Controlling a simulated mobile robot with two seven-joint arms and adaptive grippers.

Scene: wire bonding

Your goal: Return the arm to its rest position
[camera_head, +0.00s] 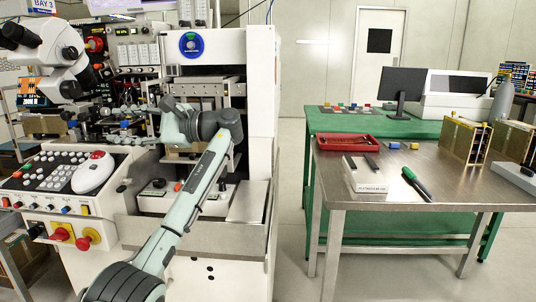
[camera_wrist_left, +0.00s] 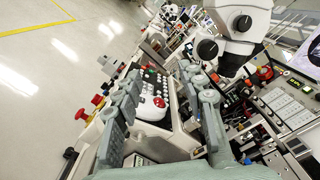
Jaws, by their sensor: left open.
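My left arm (camera_head: 195,185) reaches up from the bottom of the head view across the front of the white machine (camera_head: 260,110). My left gripper (camera_head: 170,112) is at the far end of that arm, in front of the machine's work area, small and partly covered by the wrist. In the left wrist view the left gripper (camera_wrist_left: 160,80) has its two grey-green fingers spread apart with nothing between them. The control panel with a white mouse-like unit (camera_head: 93,174) lies beyond the fingers. My right gripper does not show.
A microscope (camera_head: 48,58) stands left of the arm; it looms close in the left wrist view (camera_wrist_left: 235,30). A steel table (camera_head: 440,190) at right holds a red tray (camera_head: 346,153), a white block (camera_head: 366,184), a green pen (camera_head: 416,185) and brass racks (camera_head: 466,140). Floor between machine and table is clear.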

